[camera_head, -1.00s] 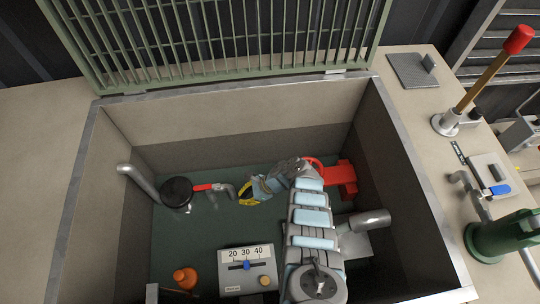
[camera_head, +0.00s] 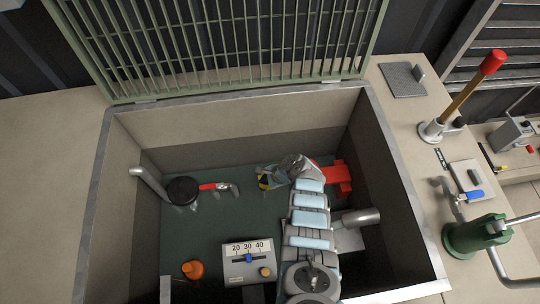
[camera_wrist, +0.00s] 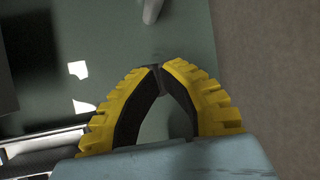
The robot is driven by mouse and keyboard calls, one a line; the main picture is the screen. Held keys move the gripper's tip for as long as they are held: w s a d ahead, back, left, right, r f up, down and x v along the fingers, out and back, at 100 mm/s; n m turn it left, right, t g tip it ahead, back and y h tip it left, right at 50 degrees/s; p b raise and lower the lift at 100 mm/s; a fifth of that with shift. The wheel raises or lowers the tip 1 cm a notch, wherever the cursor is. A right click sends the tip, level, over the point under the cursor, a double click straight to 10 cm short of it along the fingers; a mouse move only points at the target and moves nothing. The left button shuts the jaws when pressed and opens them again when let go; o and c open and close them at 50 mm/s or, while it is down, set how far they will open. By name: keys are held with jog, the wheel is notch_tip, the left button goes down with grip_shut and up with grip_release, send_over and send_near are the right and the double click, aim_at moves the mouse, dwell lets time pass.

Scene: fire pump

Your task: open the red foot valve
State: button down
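A red lever (camera_head: 213,186) sits on a short grey pipe beside a round black part (camera_head: 183,190) at the left of the sunken pit; I take this as the red foot valve. A second red part (camera_head: 342,178) is on the pit's right side, partly hidden behind my arm. My gripper (camera_head: 264,181) is between the two, right of the red lever and apart from it. In the wrist view its yellow and black fingers (camera_wrist: 160,70) meet at the tips with nothing visible held. A grey pipe end (camera_wrist: 151,10) shows beyond the fingertips.
A gauge box (camera_head: 249,264) and an orange part (camera_head: 193,269) are at the pit's front. A grey pipe (camera_head: 361,217) is right of my arm. The pit rim (camera_head: 98,190) surrounds the area, with a raised green grate (camera_head: 235,45) behind. The green floor (camera_head: 200,225) between is mostly clear.

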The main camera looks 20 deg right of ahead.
jog(key=shift+w+d+r+h+p, duration=0.25)
jog(key=shift+w+r+h+p, duration=0.05)
jog(key=shift+r+p, duration=0.15)
jog(key=w+d+r+n+t+h+p, duration=0.2)
jog(key=w+d+r+t+h+p, duration=0.1)
jog(key=w+d+r+h+p, duration=0.1)
jog(key=shift+r+n+t+p, duration=0.3)
jog(key=shift+r+p, duration=0.55)
jog(key=shift+p, duration=0.25)
jog(key=shift+w+d, duration=0.1)
